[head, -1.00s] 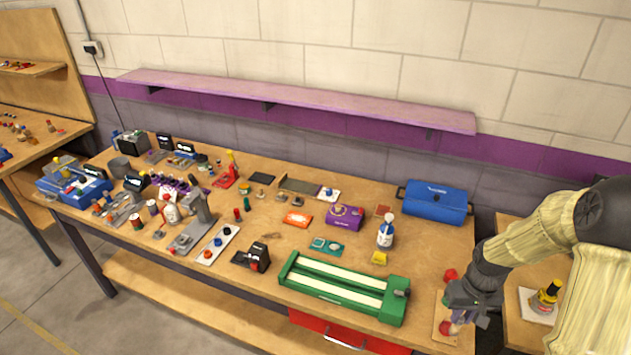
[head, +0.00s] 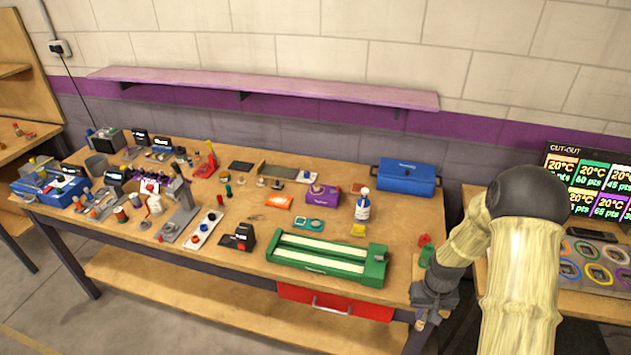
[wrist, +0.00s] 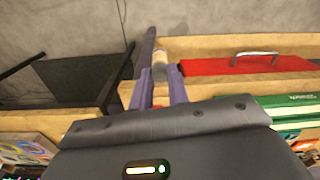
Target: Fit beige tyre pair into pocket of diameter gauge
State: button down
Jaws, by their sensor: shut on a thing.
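My gripper (head: 422,318) is beyond the right front corner of the workbench in the head view, pointing down. In the wrist view, the purple fingers of my gripper (wrist: 161,80) close on a small beige cylindrical piece, the beige tyre pair (wrist: 160,62). The fingers cover its sides and part of its lower end. In the head view the piece is too small and too covered by the gripper to make out clearly. I cannot tell which thing is the diameter gauge.
A green two-lane track (head: 325,257) lies near the workbench's front edge, above a red drawer (head: 335,302). A blue toolbox (head: 405,176) and a white bottle (head: 362,207) stand behind. At right, a side table holds coloured rings (head: 597,273) below a lit screen (head: 600,180).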

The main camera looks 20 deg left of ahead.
jog(key=s+f+m, duration=0.1)
jog(key=s+f, duration=0.1)
jog(key=f, duration=0.8)
jog(key=s+d+f, duration=0.1)
jog(key=s+f, duration=0.2)
jog(key=f, duration=0.7)
jog(key=shift+m, duration=0.4)
jog(key=shift+a, duration=0.1)
